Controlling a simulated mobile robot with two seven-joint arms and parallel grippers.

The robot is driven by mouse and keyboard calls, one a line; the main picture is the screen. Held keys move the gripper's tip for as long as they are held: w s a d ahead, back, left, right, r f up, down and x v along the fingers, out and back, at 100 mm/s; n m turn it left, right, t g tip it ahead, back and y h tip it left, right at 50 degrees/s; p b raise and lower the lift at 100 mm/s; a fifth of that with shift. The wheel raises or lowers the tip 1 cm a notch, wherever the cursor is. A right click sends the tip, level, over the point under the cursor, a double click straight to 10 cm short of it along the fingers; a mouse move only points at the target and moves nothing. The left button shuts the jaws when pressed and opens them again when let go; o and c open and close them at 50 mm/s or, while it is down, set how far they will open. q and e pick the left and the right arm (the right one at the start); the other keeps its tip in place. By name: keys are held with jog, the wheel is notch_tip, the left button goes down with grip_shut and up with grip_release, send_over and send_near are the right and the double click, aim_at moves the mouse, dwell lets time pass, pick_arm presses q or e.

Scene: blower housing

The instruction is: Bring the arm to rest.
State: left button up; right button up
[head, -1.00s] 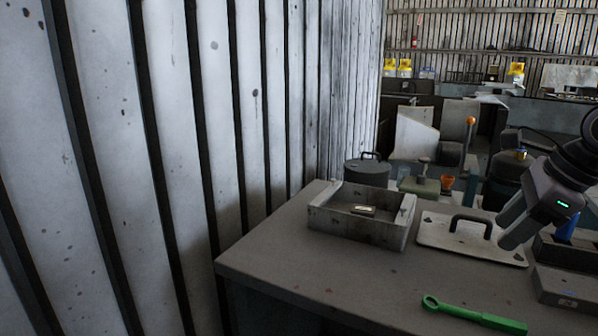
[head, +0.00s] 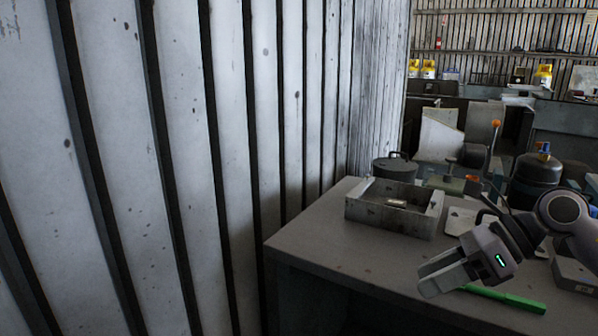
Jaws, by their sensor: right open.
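My right gripper (head: 432,277) is in the head view at the lower right, above the front part of the grey table (head: 330,232). Its jaws are open, with nothing seen between them, and point to the left. It hides part of the green wrench (head: 508,298) and part of the flat plate with a handle (head: 460,221). My right arm comes in from the right edge. My left gripper is not in view.
An open grey box (head: 376,214) with a small light item (head: 396,203) in it stands at the table's back left. A dark lidded pot (head: 394,169) stands behind it. A corrugated wall (head: 180,150) fills the left. The table's front left is clear.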

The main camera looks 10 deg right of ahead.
jog(key=a+f+m+t+y+p, duration=0.1)
jog(key=a+m+t+y+p, duration=0.1)
jog(key=a+m+t+y, duration=0.75)
notch_tip(320, 180, down, 11)
jog(key=s+d+m+t+h+p, duration=0.2)
jog(key=m+t+h, duration=0.2)
jog(key=m+h, duration=1.35)
jog(key=s+f+m+g+p, duration=0.2)
jog(key=s+f+m+g, duration=0.4)
jog(key=s+f+m, duration=0.8)
jog(key=f+m, duration=0.1)
jog(key=m, duration=0.2)
jog(key=shift+f+y, duration=0.3)
jog(key=shift+f, duration=0.05)
jog(key=shift+s, duration=0.1)
